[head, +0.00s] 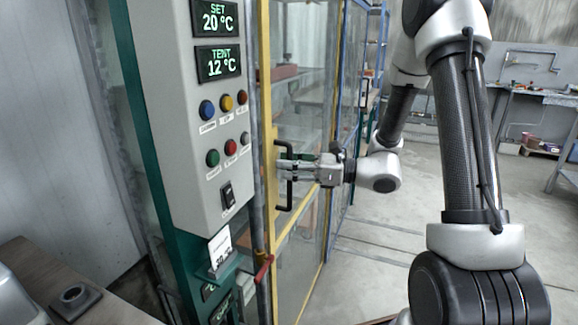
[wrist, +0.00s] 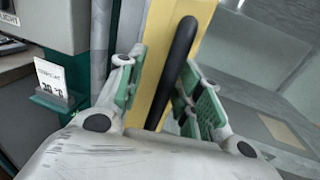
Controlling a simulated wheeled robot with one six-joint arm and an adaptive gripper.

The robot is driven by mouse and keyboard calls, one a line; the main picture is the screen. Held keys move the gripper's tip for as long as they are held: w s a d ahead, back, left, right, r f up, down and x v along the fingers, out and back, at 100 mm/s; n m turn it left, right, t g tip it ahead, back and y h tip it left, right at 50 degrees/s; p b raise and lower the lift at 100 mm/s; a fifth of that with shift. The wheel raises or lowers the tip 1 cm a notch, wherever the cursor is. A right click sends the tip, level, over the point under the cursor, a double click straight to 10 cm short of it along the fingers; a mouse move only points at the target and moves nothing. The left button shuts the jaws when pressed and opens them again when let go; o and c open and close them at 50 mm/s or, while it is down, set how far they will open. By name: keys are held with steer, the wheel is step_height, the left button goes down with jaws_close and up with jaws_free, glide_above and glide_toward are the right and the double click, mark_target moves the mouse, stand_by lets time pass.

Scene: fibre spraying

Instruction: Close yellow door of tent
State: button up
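The yellow-framed glass door (head: 265,90) of the tent stands just right of the control post. I cannot tell whether it is fully shut. Its black bar handle (head: 284,203) is on the left upright of the door. My gripper (head: 290,168) reaches the handle from the right. In the wrist view, the handle (wrist: 178,55) runs between the two green-padded fingers of my gripper (wrist: 165,92), beside the yellow upright (wrist: 160,50). The fingers are apart, with a visible gap to the left of the handle. The handle's lower part is hidden behind the gripper body.
A grey control box (head: 205,150) with displays and buttons is on a green post close left of the door. A red-handled valve (head: 264,268) is below it. A wooden table (head: 60,270) is at lower left. The floor (head: 385,235) to the right is mostly clear.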

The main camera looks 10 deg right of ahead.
steer(key=v, duration=1.2)
